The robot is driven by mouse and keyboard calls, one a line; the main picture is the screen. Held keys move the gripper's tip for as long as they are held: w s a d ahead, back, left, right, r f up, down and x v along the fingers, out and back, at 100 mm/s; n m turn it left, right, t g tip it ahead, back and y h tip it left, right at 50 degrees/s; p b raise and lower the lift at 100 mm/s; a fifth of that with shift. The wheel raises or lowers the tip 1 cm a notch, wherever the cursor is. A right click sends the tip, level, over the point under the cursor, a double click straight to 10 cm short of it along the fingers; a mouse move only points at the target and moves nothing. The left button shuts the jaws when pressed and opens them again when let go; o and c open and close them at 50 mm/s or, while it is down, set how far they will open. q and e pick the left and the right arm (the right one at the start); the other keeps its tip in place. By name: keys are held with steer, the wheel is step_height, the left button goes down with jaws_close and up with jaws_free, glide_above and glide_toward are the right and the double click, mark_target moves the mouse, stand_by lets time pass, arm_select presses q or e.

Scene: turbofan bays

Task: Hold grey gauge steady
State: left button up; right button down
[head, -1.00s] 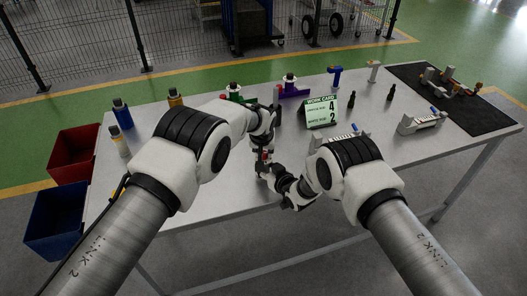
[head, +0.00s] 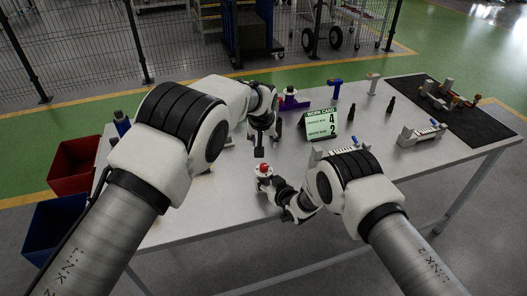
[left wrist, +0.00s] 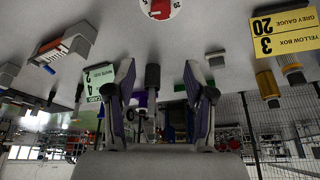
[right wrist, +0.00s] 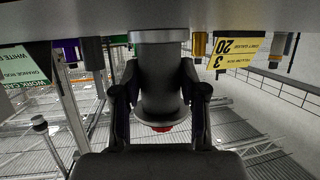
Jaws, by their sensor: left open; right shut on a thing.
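The grey gauge (head: 263,175) stands upright on the table with a red part on top. My right gripper (right wrist: 160,100) is shut around its dark grey body in the right wrist view, where the picture is upside down and the red part shows at the bottom. In the head view my right gripper (head: 271,186) is beside the gauge. My left gripper (head: 260,150) is open and empty just above the gauge, apart from it. The left wrist view shows its spread fingers (left wrist: 160,75) and the red and white dial (left wrist: 160,9), partly cut off at the top edge.
A work card (head: 320,124) stands behind the grippers. A white fixture (head: 421,134) and a black mat (head: 490,115) with parts are at right. A red bin (head: 75,166) and a blue bin (head: 58,226) are at left. The front right tabletop is clear.

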stand_by(0.3)
arm_select(q)
steer(key=m+h, duration=0.2)
steer(key=m, duration=0.3)
glide_toward(264, 166)
steer(key=x, duration=0.9)
steer(key=shift+a+r, duration=0.1)
jaws_close()
